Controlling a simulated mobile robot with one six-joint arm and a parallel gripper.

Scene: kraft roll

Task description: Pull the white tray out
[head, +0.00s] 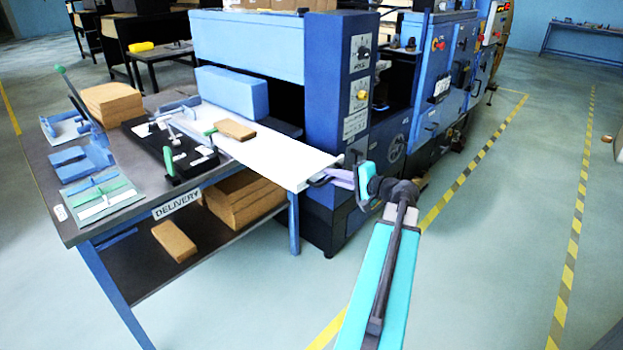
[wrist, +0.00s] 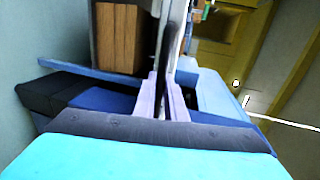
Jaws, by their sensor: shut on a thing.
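The white tray (head: 285,155) is a long flat board. It lies beside the blue machine, and its near right end sticks out past the table. A brown block (head: 235,129) lies on top of it. My gripper (head: 335,176) is at the tray's near right end, shut on its dark handle. In the wrist view my gripper (wrist: 166,100) has its pale fingers around the dark upright handle (wrist: 166,45), beside the tray's white edge (wrist: 184,35). The fingers partly hide the handle.
The delivery table (head: 62,195) carries clamps, a black fixture (head: 160,155) and a box stack (head: 112,103). The blue machine (head: 335,100) stands close behind the tray. Floor to the right (head: 500,230) is open, with striped lines.

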